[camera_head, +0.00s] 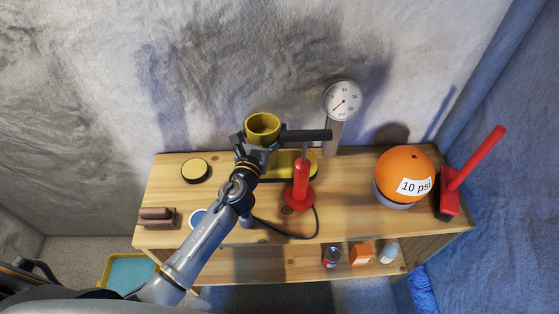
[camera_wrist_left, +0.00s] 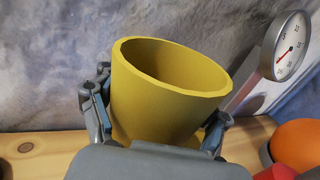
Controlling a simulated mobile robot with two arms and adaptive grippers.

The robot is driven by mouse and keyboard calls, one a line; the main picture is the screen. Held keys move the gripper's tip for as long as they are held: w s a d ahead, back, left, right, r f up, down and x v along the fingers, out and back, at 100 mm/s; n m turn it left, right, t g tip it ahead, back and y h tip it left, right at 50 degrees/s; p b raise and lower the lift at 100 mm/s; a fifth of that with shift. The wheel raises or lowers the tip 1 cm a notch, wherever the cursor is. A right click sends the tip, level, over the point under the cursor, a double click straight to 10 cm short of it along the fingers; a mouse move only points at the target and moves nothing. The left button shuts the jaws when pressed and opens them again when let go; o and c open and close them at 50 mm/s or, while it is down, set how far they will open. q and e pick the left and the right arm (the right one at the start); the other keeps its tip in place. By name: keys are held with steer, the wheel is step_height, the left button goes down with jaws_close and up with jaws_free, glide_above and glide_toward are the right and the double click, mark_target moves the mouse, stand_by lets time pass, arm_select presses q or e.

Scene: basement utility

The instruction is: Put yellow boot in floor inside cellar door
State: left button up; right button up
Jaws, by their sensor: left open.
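The yellow boot (camera_head: 263,126) stands upright on the wooden bench (camera_head: 345,190), near the wall, its foot stretching right behind the red pump. My left gripper (camera_head: 259,140) is at the boot's shaft, with its fingers on either side. In the left wrist view the boot's open top (camera_wrist_left: 172,68) rises between the two fingers of the left gripper (camera_wrist_left: 157,110). The jaws are open; contact with the boot is unclear. My right gripper is not in view. No cellar door can be made out.
A red pump (camera_head: 299,188) with a black handle stands close right of the boot. A pressure gauge (camera_head: 342,102) is behind. An orange ball (camera_head: 403,170) and red brush (camera_head: 450,203) are on the right. A brown brush (camera_head: 156,216) and round tin (camera_head: 195,170) are left.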

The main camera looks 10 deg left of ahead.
arm_select(q)
steer(key=shift+w, duration=0.9)
jaws_close()
steer(key=shift+r, duration=0.15)
